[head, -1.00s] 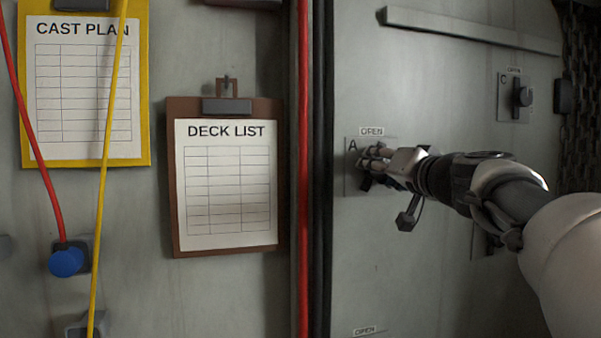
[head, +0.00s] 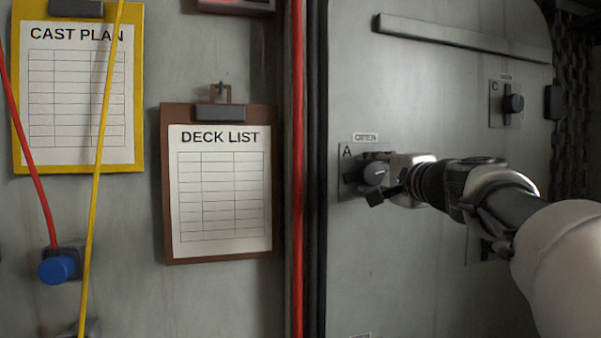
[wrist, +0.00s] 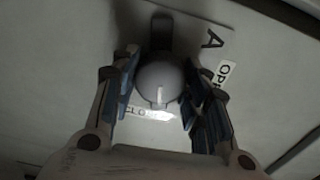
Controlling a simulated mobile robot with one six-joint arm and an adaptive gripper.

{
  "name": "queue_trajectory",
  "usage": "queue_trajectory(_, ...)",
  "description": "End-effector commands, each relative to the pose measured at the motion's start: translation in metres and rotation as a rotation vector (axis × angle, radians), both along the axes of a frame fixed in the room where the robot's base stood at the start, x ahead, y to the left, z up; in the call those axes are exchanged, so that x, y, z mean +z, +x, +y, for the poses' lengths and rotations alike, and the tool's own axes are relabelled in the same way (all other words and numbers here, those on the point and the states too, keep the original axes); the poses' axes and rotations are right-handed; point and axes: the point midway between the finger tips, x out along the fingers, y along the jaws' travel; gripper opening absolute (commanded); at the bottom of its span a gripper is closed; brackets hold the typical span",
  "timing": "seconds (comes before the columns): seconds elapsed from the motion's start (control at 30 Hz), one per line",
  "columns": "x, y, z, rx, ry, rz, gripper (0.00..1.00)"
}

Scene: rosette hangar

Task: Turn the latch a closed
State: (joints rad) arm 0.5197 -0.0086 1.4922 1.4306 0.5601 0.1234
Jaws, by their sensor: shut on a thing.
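Latch a is a round grey knob (head: 375,173) on a square plate marked A (head: 346,176) on the grey door panel. In the wrist view the knob (wrist: 160,80) shows a white mark pointing at a partly hidden CLOSED label (wrist: 148,113). A dark tab (wrist: 160,32) sticks out on its opposite side. The OPEN label (wrist: 221,75) lies to the right there. My gripper (wrist: 161,98) is shut on the knob, with one finger pad on each side. In the head view my gripper (head: 388,178) comes from the right and partly covers the plate.
Latch C (head: 513,103) is at the upper right, below a long metal bar (head: 460,38). Another plate (head: 478,248) is partly behind my arm. Red and black cables (head: 297,170) run down left of the panel. Two clipboards hang farther left.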

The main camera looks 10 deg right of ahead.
Motion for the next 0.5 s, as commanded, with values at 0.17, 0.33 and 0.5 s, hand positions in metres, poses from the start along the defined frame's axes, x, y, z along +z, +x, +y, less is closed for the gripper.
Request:
queue_trajectory(0.17, 0.0011, -0.0002, 0.0000, -0.001, 0.117, 0.003, 0.18)
queue_trajectory(0.33, 0.0011, -0.0003, 0.0000, -0.001, 0.194, 0.005, 0.18)
queue_trajectory(0.5, 0.0010, -0.0003, 0.0001, 0.000, 0.237, 0.006, 0.18)
